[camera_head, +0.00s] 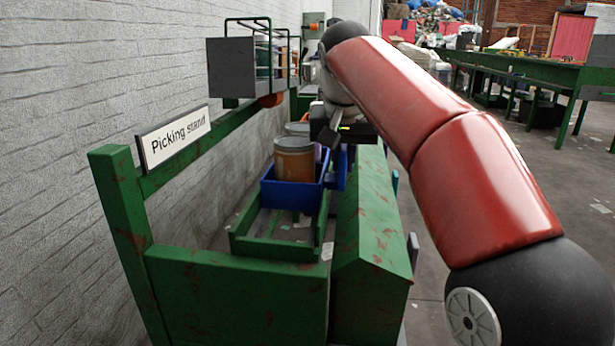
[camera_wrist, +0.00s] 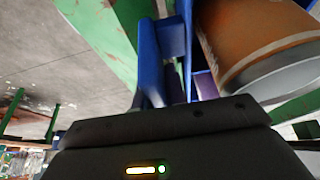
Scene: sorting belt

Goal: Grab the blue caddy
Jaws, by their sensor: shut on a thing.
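The blue caddy (camera_head: 268,193) is an open blue bin on the green picking stand, with an orange-brown can (camera_head: 294,160) standing in it. My gripper (camera_head: 335,140) is at the caddy's right side, partly hidden by its own body and wrist. The fingertips themselves are mostly hidden.
A green tray (camera_head: 262,247) lies in front of the caddy. A green sloped rail (camera_head: 372,225) runs along the right of the stand. Open floor lies to the right.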

